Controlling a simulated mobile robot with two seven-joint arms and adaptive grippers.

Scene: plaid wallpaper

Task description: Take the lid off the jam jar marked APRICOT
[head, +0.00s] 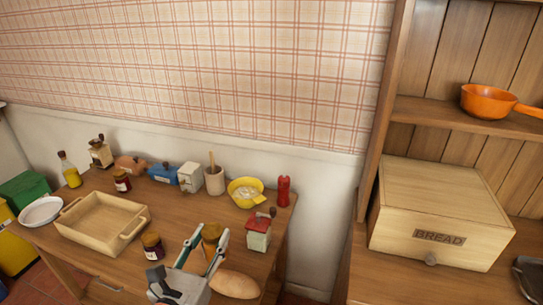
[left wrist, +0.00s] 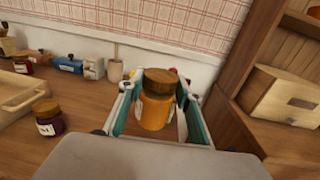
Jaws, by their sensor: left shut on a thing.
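An orange jam jar (left wrist: 155,112) with a brown wooden lid (left wrist: 159,80) stands between the fingers of my left gripper (left wrist: 160,106) in the left wrist view. The lid sits on the jar. In the head view the jar (head: 211,236) is partly hidden by my left gripper (head: 205,240), which is shut on it over the right part of the table. No label shows on this jar, so I cannot read its name. A dark jam jar (head: 152,246) stands to its left, and a dark red one (head: 122,181) stands farther back. My right gripper is not in view.
A wooden tray (head: 75,237) is at left on the table. A loaf (head: 236,284) lies at the front, close to my left gripper.

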